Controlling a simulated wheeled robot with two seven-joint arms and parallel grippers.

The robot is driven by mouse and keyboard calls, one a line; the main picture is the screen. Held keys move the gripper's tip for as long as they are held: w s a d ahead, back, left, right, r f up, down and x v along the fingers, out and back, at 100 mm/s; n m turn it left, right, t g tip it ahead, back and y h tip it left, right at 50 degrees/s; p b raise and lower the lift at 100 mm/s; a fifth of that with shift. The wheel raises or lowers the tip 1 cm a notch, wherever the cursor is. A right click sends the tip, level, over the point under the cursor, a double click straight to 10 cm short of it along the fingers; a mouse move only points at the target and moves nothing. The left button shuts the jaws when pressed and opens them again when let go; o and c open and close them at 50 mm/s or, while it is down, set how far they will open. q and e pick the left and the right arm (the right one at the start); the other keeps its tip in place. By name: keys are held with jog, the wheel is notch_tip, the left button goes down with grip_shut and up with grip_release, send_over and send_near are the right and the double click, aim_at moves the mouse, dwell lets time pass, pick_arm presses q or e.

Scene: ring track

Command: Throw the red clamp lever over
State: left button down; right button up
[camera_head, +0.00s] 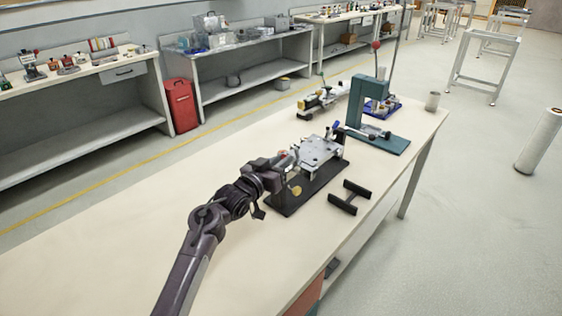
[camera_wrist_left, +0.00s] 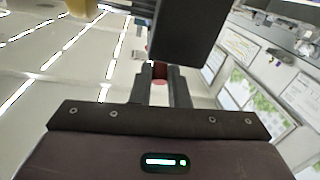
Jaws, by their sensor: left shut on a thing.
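My left gripper (camera_head: 288,160) reaches in over the near end of the clamp fixture, which has a black base (camera_head: 291,207) and a grey plate (camera_head: 318,149). In the left wrist view the two fingers of the gripper (camera_wrist_left: 160,84) are closed on the red clamp lever (camera_wrist_left: 159,71), a small red piece between them. In the head view only a small reddish bit of the lever shows at the fingers; the rest is hidden by my gripper. A dark block (camera_wrist_left: 188,30) fills the upper middle of the wrist view. My right gripper is not in view.
The table's left side is clear.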

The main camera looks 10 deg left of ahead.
pick_arm(q)
jog(key=shift+w+d+r+m+g+y+p, duration=0.2)
jog(key=shift+r+g+y+p, duration=0.35)
jog(key=shift+p, duration=1.4)
jog(key=shift+w+d+r+g+y+p, duration=0.25)
jog(key=shift+r+g+p, duration=0.4)
jog(key=shift+p, duration=1.25)
jog(key=shift+w+d+r+m+g+y+p, duration=0.1)
jog(key=shift+w+r+g+y+p, duration=0.5)
jog(key=shift+p, duration=1.35)
jog(key=shift+d+f+g+y+p, duration=0.15)
jog(key=shift+g+y+p, duration=0.25)
jog(key=shift+g+p, duration=0.65)
jog(key=shift+d, duration=0.1)
jog(key=shift+w, duration=0.1)
jog(key=c, duration=1.4)
grip_release()
jog(key=shift+f, duration=0.1)
jog(key=shift+v, duration=3.95)
